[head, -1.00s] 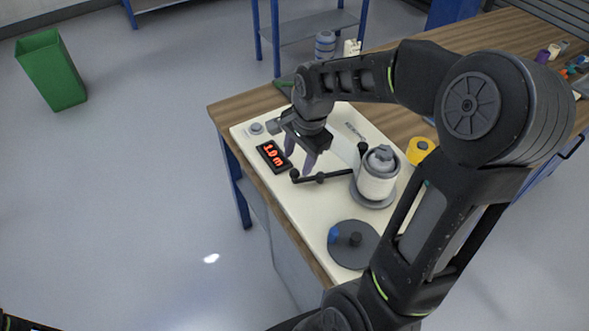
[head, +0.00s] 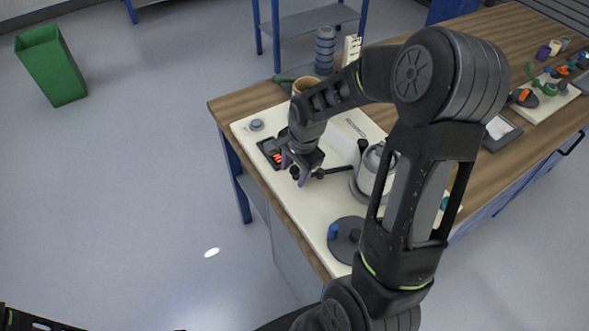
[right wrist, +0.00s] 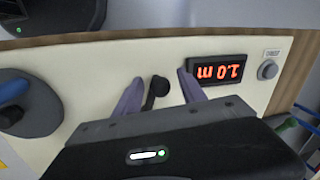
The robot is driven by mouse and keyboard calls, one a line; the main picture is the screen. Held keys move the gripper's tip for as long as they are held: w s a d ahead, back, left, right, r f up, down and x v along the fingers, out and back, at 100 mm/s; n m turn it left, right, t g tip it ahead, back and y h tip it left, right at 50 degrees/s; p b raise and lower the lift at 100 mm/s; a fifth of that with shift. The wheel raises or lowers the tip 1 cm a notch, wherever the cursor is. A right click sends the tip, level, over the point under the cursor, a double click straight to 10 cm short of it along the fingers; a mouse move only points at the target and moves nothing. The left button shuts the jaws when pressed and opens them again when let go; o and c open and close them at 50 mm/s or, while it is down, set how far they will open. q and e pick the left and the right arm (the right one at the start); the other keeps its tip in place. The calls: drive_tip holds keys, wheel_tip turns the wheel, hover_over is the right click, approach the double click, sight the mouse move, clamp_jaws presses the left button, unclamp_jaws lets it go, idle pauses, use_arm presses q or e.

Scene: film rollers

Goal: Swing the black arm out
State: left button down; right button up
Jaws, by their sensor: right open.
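The black arm (head: 333,171) is a thin bar with dark knobs. It reaches left from beside the white roll (head: 366,172) on the cream base plate (head: 296,223). My right gripper (head: 301,179) is over the arm's left end, pointing down. In the right wrist view, my right gripper (right wrist: 160,78) is open, with its two purple-grey fingers on either side of the arm's end knob (right wrist: 159,86). I cannot tell whether either finger touches it. My left gripper is out of view.
A display (right wrist: 218,72) reading 1.0 m sits close beside one finger, with a round button (right wrist: 267,70) past it. A grey disc (head: 340,246) with a blue piece (head: 332,231) lies at the plate's near end. The wooden bench (head: 480,182) continues right.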

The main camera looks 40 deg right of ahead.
drive_tip(key=shift+c, duration=0.5)
drive_tip(key=shift+r, duration=0.1)
drive_tip(key=c, duration=0.9)
clamp_jaws()
